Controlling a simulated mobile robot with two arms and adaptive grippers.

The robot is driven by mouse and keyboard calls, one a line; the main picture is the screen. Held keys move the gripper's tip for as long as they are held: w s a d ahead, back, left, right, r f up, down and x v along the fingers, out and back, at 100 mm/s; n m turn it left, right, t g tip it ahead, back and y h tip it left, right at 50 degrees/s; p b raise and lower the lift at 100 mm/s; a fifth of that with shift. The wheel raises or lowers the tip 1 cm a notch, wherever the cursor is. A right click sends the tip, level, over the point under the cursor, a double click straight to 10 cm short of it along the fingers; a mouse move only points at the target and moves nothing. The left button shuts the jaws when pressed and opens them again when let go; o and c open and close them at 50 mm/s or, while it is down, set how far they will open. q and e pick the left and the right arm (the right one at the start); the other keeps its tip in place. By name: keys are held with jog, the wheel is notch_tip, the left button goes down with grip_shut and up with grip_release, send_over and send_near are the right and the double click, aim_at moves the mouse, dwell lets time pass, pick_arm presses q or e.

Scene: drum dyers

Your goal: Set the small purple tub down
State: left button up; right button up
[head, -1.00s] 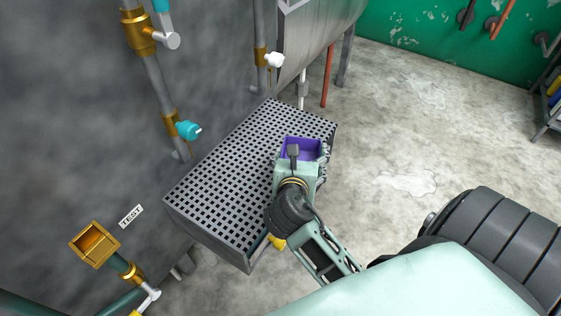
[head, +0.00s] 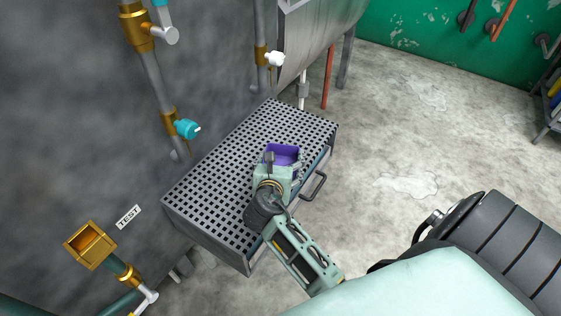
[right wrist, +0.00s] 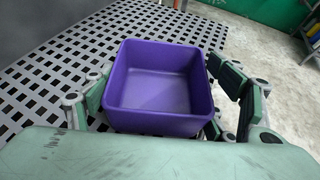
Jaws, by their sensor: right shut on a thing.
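The small purple tub (head: 283,154) is square, open-topped and empty. It is over the perforated grey top of the metal bench (head: 222,170), near that bench's right edge. My right gripper (head: 280,162) is shut on the tub; in the right wrist view the purple tub (right wrist: 160,85) sits upright between the two green fingers. Whether the tub's base touches the perforated top is hidden. My left gripper is not in view.
Pipes with a teal-handled valve (head: 185,129) run up the wall on the left. A brass box-shaped fitting (head: 90,244) is at lower left. A dark handle (head: 314,186) sticks out of the bench's right side. Most of the perforated top is bare.

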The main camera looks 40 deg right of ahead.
jog(key=shift+f, duration=0.1)
jog(key=o, duration=1.2)
jog(key=v, duration=1.2)
jog(key=shift+s, duration=0.1)
